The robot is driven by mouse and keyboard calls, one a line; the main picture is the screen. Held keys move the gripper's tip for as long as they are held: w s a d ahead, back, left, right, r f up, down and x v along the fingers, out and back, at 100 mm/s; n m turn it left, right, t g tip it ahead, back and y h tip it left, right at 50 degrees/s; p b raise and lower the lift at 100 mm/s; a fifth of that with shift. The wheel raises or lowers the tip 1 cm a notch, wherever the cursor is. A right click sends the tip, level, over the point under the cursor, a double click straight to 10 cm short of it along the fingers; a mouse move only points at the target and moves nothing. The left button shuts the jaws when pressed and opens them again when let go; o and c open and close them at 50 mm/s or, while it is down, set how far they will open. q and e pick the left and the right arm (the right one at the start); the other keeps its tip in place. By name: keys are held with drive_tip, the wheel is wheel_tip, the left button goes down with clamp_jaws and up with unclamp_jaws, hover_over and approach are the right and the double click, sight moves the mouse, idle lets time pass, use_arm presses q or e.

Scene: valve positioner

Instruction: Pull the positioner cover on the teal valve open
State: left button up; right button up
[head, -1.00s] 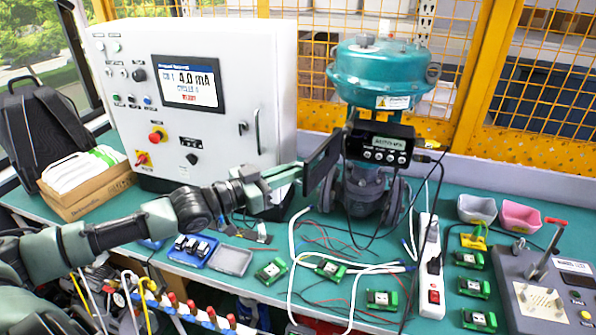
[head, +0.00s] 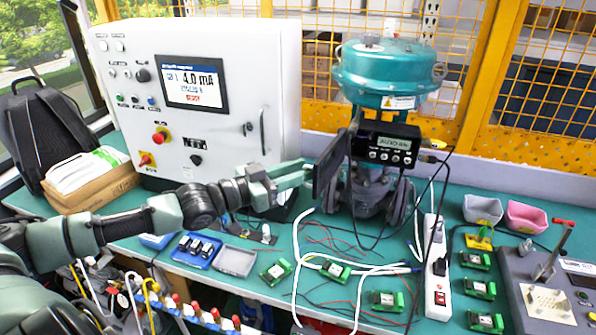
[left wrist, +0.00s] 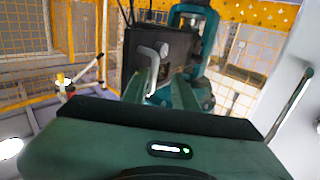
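The teal valve (head: 385,75) stands at the back of the bench. Its black positioner (head: 384,145) has a small display and a row of buttons. The dark cover (head: 331,165) stands swung out from the positioner's left side, seen at a slant. My left gripper (head: 308,172) is at the cover's left face. In the left wrist view, the cover (left wrist: 168,45) is ahead, and its grey handle (left wrist: 153,62) lies between the two green fingers, which look apart. Whether a finger touches the handle is unclear. My right gripper is not in view.
A white control cabinet (head: 205,95) stands behind my left arm. A white power strip (head: 437,270), cables and several green modules lie in front and right of the valve. Two small bins (head: 483,209) and a grey test fixture are at right.

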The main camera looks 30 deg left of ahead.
use_arm(q)
drive_tip(key=shift+s+f, duration=0.1)
drive_tip(key=shift+f, duration=0.05)
drive_tip(key=p+v, duration=0.4)
drive_tip(key=v, duration=0.3)
drive_tip(key=shift+s+a, duration=0.2)
drive_tip(key=shift+s, duration=0.1)
idle(0.8)
